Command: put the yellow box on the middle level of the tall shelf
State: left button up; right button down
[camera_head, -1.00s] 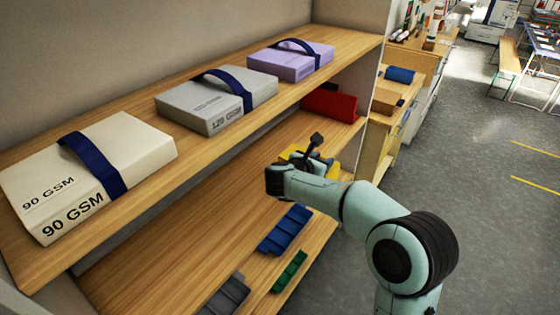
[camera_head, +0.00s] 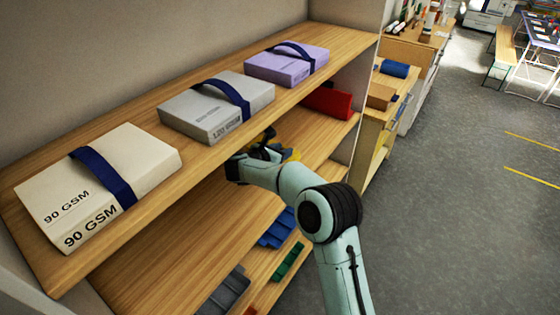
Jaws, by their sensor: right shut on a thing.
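The tall shelf (camera_head: 140,133) fills the left and middle, with wooden levels one below another. Its middle level (camera_head: 318,136) shows below the paper packs. My right gripper (camera_head: 267,149) is shut on the yellow box (camera_head: 291,154), at the front opening between the top and middle levels. Only a small part of the yellow box shows past the gripper and wrist. I cannot tell whether the box touches the level. My left gripper is out of view.
A red box (camera_head: 328,102) stands at the far end of the middle level. Strapped white (camera_head: 150,155), grey (camera_head: 190,115) and purple (camera_head: 275,68) packs lie on top. Blue (camera_head: 277,228), green (camera_head: 287,262) and grey (camera_head: 226,292) bins sit lower.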

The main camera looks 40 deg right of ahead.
notch_tip(320, 180, down, 4)
jog(key=shift+r, duration=0.15)
jog(key=shift+w+f+p, duration=0.25)
jog(key=shift+f+p, duration=0.25)
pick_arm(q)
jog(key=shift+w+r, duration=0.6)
pick_arm(e)
jog(key=shift+w+f, duration=0.1)
jog(key=shift+f, duration=0.05)
jog(key=c, duration=0.8)
grip_release()
jog(key=shift+a, duration=0.1)
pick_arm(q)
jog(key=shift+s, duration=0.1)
pick_arm(e)
jog(key=shift+o, duration=0.2)
jog(key=shift+a, duration=0.25)
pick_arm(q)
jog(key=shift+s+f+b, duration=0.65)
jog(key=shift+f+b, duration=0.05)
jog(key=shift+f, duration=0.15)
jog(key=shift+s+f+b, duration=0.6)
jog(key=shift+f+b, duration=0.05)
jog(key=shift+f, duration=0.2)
pick_arm(e)
jog(key=v, duration=1.1)
jog(key=shift+s+a+r, duration=0.2)
jog(key=shift+s, duration=0.05)
